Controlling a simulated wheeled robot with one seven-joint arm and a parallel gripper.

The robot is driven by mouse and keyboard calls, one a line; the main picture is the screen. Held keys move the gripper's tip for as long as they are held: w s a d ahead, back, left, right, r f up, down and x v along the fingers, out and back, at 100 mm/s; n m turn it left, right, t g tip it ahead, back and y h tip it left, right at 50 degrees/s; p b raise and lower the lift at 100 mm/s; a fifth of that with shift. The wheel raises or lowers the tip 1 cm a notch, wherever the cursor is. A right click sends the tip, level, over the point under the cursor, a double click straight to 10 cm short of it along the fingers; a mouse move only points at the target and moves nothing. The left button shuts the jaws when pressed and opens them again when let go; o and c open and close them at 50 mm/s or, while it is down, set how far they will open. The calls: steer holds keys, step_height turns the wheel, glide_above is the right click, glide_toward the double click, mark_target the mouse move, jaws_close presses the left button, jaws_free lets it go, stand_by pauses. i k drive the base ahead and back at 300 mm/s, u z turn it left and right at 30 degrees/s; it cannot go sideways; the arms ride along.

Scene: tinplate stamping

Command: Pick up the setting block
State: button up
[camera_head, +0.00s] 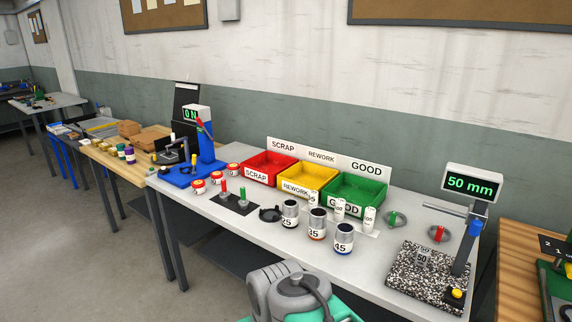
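A small grey block marked 50 (423,258), which looks like the setting block, stands on the speckled granite plate (408,284) of a height gauge at the right of the bench. The gauge's post and horizontal arm are beside and above it, and its display (471,184) reads 50 mm. I cannot tell whether the gauge touches the block. Parts of my own body show at the bottom middle, but my gripper is not in view.
The grey bench (375,262) carries red (258,178), yellow (295,192) and green (343,205) bins behind several labelled cans. A yellow button (457,294) sits near the plate's front right. Some bare bench lies left of the plate. A wooden table (520,262) stands at right.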

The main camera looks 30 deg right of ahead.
mark_target(423, 255)
steer(key=z, duration=1.95)
